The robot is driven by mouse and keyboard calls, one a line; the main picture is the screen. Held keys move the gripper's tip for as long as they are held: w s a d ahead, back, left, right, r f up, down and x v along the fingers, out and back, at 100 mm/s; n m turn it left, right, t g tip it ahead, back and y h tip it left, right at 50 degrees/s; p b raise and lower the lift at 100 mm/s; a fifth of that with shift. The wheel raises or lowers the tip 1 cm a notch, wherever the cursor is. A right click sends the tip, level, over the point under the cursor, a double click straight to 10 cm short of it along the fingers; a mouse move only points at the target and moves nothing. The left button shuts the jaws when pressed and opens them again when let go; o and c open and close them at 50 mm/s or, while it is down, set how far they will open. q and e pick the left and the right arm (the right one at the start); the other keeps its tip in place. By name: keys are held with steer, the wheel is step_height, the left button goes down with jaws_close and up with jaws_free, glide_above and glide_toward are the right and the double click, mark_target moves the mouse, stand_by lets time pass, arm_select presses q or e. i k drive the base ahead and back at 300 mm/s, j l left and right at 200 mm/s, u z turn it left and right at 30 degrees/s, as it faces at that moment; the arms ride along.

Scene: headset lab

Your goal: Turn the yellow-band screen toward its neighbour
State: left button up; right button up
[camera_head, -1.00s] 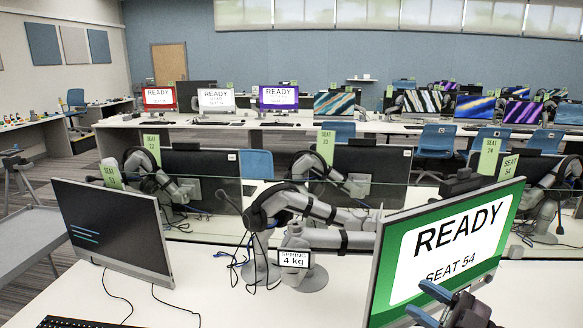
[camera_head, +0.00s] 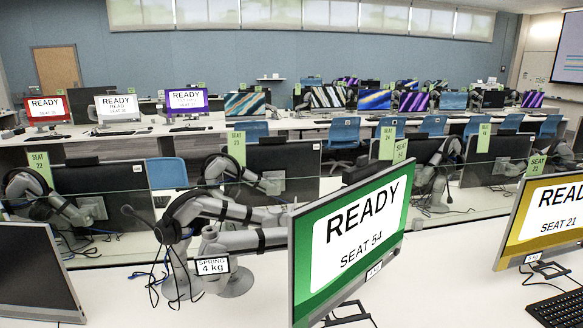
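The yellow-band screen (camera_head: 546,222) stands at the right edge of the camera_head view. It reads READY and SEAT 21, and its right part is cut off by the picture edge. Its neighbour to the left is the green-band screen (camera_head: 352,238), which reads READY SEAT 54. The green-band screen is angled, with its left edge nearer to me. A gap of white desk lies between the two screens. Neither of my grippers shows in this view.
A dark screen (camera_head: 38,270) stands at the left edge. A black keyboard (camera_head: 562,310) lies in front of the yellow-band screen. A clear divider runs behind.

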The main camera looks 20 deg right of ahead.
mark_target(545, 221)
steer(key=z, duration=1.9)
steer(key=i+l+u, duration=0.1)
steer(key=u, duration=0.3)
steer(key=i+l+u, duration=0.1)
steer(key=u, duration=0.3)
steer(key=i+l+u, duration=0.15)
steer(key=u, duration=0.25)
steer(key=i+l+u, duration=0.15)
steer(key=l, duration=0.3)
steer(key=i+l+u, duration=0.15)
steer(key=l, duration=0.25)
